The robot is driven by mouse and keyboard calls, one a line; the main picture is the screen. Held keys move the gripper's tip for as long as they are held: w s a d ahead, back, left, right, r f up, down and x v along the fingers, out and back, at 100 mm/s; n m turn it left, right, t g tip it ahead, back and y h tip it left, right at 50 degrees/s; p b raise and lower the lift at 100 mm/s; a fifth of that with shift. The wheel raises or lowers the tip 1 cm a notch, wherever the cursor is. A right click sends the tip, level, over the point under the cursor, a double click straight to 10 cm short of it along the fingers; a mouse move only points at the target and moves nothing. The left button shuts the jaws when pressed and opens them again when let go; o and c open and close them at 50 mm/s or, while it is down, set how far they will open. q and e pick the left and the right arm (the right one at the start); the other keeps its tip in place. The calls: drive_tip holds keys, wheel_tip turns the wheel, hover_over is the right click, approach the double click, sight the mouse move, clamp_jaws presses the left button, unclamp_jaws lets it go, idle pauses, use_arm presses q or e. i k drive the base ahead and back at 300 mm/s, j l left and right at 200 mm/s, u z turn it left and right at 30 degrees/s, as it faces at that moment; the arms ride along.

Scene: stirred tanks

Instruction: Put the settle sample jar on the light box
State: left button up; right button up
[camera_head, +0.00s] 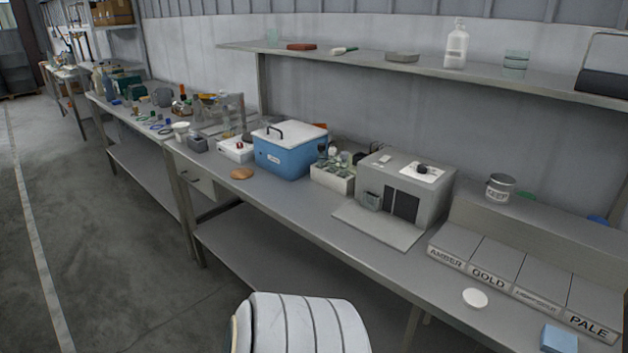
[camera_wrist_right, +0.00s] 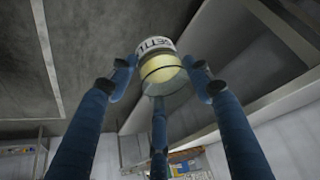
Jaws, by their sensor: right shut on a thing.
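The settle sample jar (camera_wrist_right: 162,70) shows in the right wrist view, clear with pale yellow contents and a white label whose visible letters begin "SETTL". My right gripper (camera_wrist_right: 165,84) has its dark blue fingers closed around the jar and holds it off any surface that I can see. In the head view the jar and both grippers are out of sight. No thing there is plainly marked as the light box; a grey box with a dark front opening (camera_head: 431,206) and a flat plate before it stands on the bench, but I cannot tell if it is the light box.
Sloped bins labelled AMBER, GOLD and PALE (camera_head: 590,325) stand at the right. A white disc (camera_head: 475,298) and a blue block (camera_head: 558,338) lie before them. A blue cooler (camera_head: 283,158), a tin (camera_head: 500,188) and a rack of vials (camera_head: 332,178) also stand on the bench. A shelf (camera_head: 440,72) runs above.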

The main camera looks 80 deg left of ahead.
sight(391, 230)
drive_tip(key=u, duration=2.35)
